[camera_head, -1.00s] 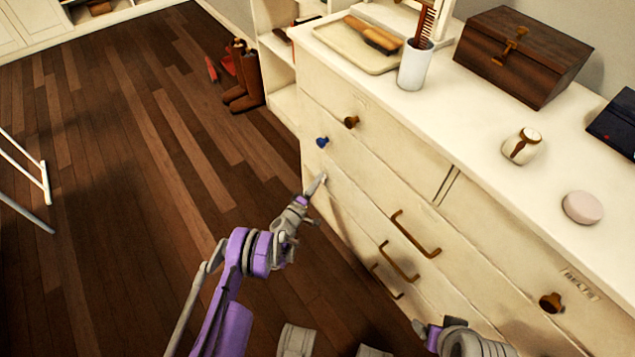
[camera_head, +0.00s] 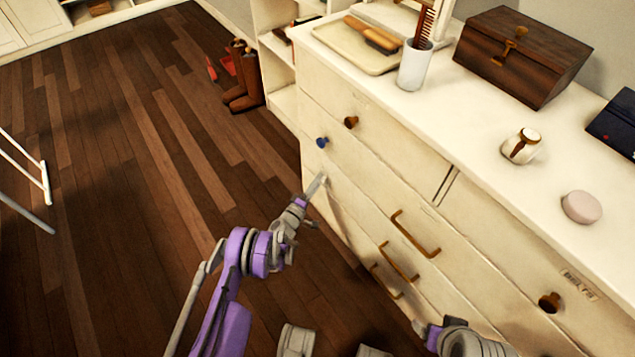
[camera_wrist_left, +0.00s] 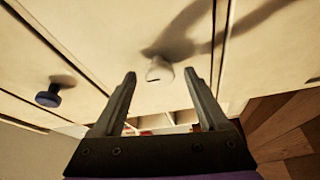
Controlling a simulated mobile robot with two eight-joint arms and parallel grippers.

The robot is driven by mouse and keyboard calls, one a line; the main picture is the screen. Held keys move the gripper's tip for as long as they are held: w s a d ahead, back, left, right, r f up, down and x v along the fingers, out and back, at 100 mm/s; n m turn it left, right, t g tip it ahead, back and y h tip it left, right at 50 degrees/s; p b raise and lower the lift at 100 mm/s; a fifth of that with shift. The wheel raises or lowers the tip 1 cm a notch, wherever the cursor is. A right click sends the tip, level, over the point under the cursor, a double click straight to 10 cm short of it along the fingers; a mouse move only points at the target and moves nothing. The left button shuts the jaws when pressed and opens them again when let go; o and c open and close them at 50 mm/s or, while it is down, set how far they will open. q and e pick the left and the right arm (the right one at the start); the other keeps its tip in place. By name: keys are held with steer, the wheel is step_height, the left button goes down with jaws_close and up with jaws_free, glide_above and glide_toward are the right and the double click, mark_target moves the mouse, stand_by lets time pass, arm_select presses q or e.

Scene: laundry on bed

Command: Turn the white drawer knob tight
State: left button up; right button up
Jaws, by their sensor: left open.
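The white drawer knob (camera_wrist_left: 158,70) sticks out from the cream drawer front in the left wrist view. No contact with the knob is clear. In the head view my left gripper (camera_head: 317,186) is at the dresser's left-hand drawers, below the blue knob. The white knob is hard to make out there, at the fingertips. My right gripper is not clearly shown; only part of my right arm appears at the bottom edge.
A blue knob (camera_head: 322,142) and a brown knob (camera_head: 351,122) are on nearby drawer fronts; the blue knob also shows in the wrist view (camera_wrist_left: 48,95). Bronze bar handles (camera_head: 415,234) lie to the right. The wooden floor (camera_head: 130,150) left of the dresser (camera_head: 400,150) is mostly open.

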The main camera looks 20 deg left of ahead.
arm_select(q)
steer(key=p+v, duration=0.1)
steer(key=v, duration=0.9)
